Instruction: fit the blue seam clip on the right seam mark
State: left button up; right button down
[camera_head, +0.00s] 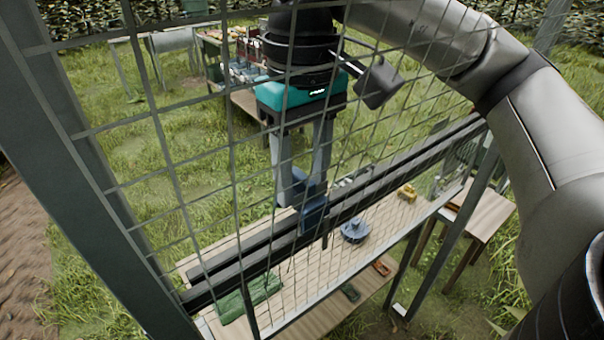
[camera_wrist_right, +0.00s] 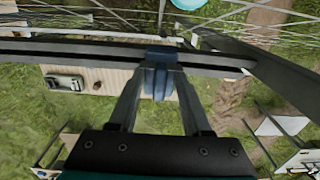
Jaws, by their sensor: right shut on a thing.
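My right gripper (camera_head: 302,197) comes down behind the wire mesh and is shut on the blue seam clip (camera_head: 314,214). The clip is at the dark double rail (camera_head: 240,261) that runs slantwise across the view. In the right wrist view the clip (camera_wrist_right: 160,76) sits between the fingertips and overlaps the rail (camera_wrist_right: 90,50). I cannot tell whether it is seated on the rail or only against it. I cannot make out a seam mark; the clip and fingers may cover it. My left gripper is not in view.
A wooden bench (camera_head: 300,271) below the rail carries a blue round thing (camera_head: 355,231), a yellow piece (camera_head: 407,193) and a green bundle (camera_head: 248,298). A grey post (camera_head: 108,200) stands at the left. A small wooden table (camera_head: 484,215) is at the right. Grass lies beyond.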

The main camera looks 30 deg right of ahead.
aim_at(302, 204)
jog(key=shift+b, duration=0.3)
dwell(0.5)
jog(key=shift+f, duration=0.25)
dwell(0.4)
jog(key=shift+f+b, duration=0.75)
jog(key=shift+b, duration=0.2)
jog(key=shift+f+b, duration=1.15)
jog(key=shift+f, duration=0.15)
dwell(1.2)
jog(key=shift+c, duration=1.3)
grip_release()
jog(key=shift+r, duration=0.15)
notch_tip(302, 204, up, 15)
jog(key=p, duration=0.5)
